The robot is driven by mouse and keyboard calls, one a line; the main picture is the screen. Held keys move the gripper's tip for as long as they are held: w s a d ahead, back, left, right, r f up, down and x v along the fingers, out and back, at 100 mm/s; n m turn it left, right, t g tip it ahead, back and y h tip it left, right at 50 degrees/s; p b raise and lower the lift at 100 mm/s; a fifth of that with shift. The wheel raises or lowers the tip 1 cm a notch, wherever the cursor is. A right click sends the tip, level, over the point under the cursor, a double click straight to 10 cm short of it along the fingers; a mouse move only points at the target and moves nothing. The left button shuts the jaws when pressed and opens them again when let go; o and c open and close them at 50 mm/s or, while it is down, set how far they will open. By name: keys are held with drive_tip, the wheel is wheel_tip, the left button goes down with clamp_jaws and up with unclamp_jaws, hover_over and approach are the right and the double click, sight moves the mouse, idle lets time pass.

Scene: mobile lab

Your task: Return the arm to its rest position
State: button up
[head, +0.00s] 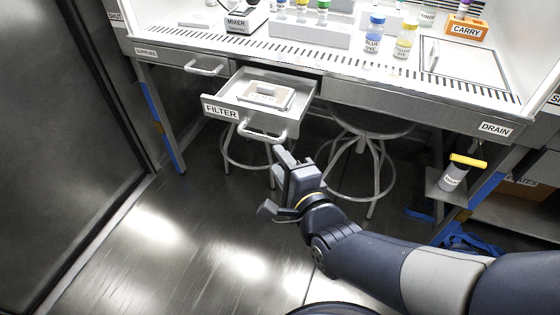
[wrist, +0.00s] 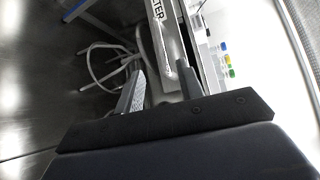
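My gripper (head: 290,158) hangs at the end of my arm, in front of the bench and just below the open FILTER drawer (head: 226,113) in the head view. My arm reaches in from the lower right. The drawer is pulled out and holds a pale flat item with a light block on it (head: 265,95).
The bench (head: 400,90) carries a blue dye bottle (head: 374,35), a yellow dye bottle (head: 405,40), a mixer (head: 243,20) and an orange CARRY holder (head: 466,28). Stools (head: 372,130) stand beneath. Floor (head: 180,245) at left is clear.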

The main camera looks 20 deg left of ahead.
sight(265, 140)
drive_tip(key=b+x, duration=0.1)
drive_tip(key=x, duration=1)
drive_tip(key=shift+r, duration=0.15)
drive_tip(key=shift+d, duration=0.2)
